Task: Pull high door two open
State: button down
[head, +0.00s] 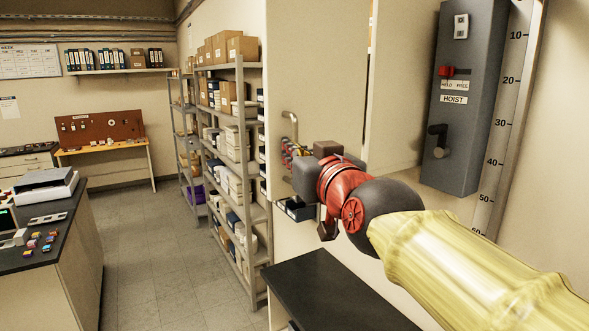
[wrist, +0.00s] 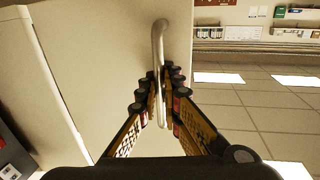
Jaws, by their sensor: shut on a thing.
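A tall beige door panel (head: 318,75) stands in the middle of the head view, with a bent metal bar handle (head: 291,122) near its left edge. No label is readable on it, and I cannot tell how far it stands open. My gripper (head: 289,149) reaches it from the right. In the wrist view, the handle (wrist: 158,42) runs between the fingers of my gripper (wrist: 158,95), which are closed around its end. The beige panel (wrist: 110,60) lies behind them. My wrist and arm hide part of the panel's lower area in the head view.
A grey hoist box (head: 465,100) with a lever and a height scale (head: 505,110) is on the right. A black-topped counter (head: 335,295) is below my arm. A loaded shelf rack (head: 240,150) stands left of the panel. The floor (head: 150,250) further left is clear.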

jog(key=shift+s+d+r+b, duration=0.2)
jog(key=shift+s+b, duration=0.15)
jog(key=shift+b, duration=0.15)
jog(key=c, duration=2.2)
grip_release()
jog(key=shift+f, duration=0.1)
jog(key=shift+c, duration=0.2)
jog(key=v, duration=1.2)
jog(key=shift+f, duration=0.1)
